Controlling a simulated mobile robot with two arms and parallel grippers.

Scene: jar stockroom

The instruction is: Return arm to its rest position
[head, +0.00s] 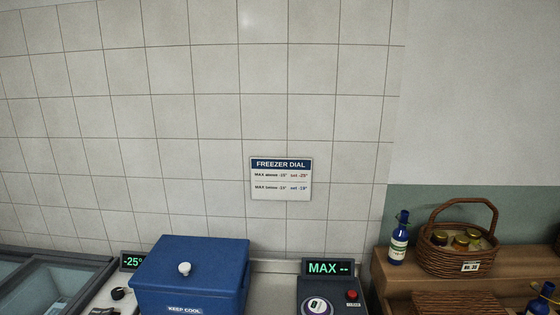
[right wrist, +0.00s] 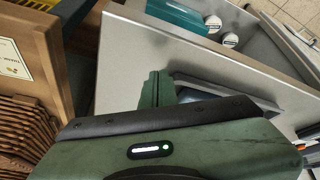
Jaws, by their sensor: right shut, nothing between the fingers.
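My right gripper (right wrist: 158,88) shows in the right wrist view as a dark green body with its fingers together. It is shut and holds nothing. Its fingers are above or close to a grey metal surface (right wrist: 125,65); I cannot tell the gap. Neither gripper shows in the head view. My left gripper is not in any view.
A wicker basket (head: 457,258) and a blue bottle (head: 398,245) stand at right.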

